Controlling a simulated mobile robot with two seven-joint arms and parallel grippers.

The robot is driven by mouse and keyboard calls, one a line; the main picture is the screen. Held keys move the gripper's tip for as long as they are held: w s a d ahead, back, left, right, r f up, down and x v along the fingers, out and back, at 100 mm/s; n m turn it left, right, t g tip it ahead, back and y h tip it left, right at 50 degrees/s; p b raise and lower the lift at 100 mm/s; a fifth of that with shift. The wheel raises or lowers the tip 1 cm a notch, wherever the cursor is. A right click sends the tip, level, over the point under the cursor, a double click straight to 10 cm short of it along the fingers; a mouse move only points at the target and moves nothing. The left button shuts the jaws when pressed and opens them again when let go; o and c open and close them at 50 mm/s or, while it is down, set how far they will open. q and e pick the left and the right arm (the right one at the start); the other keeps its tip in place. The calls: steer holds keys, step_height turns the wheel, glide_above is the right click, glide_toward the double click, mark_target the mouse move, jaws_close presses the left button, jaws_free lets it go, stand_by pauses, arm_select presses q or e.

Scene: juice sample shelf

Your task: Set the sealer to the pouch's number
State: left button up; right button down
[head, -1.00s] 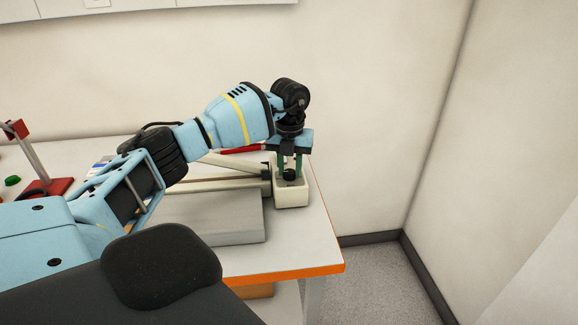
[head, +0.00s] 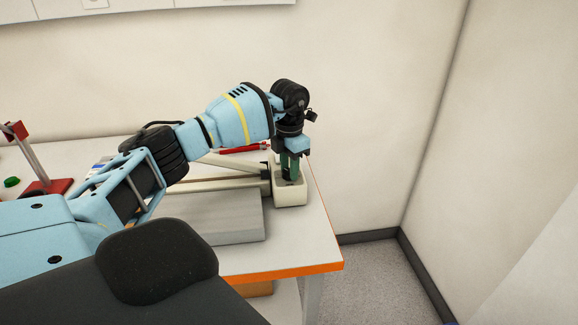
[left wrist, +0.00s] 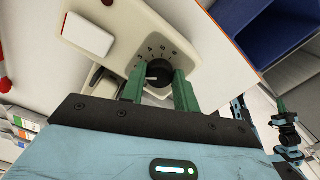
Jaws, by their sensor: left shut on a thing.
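The sealer (head: 291,192) is a cream-coloured device at the right end of the table, with a long arm reaching left. In the left wrist view its cream housing (left wrist: 119,35) carries a black round dial (left wrist: 159,73) with a white pointer line and a printed scale around it. My left gripper (head: 289,178) points down at the dial, with its green fingers (left wrist: 160,82) on either side of the knob and shut on it. I see no pouch.
A grey flat platform (head: 215,217) lies in front of the sealer arm. A red pen-like object (head: 243,149) lies behind it. A red-based stand (head: 48,187) and a green button (head: 12,182) are at the left. The table's orange edge (head: 290,269) is close on the right.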

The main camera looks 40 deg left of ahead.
arm_select(q)
steer(key=shift+m, duration=0.6)
steer(key=o, duration=1)
steer(key=shift+c, duration=0.2)
steer(key=shift+r, duration=0.25)
step_height(320, 180, up, 6)
steer(key=shift+r, duration=0.65)
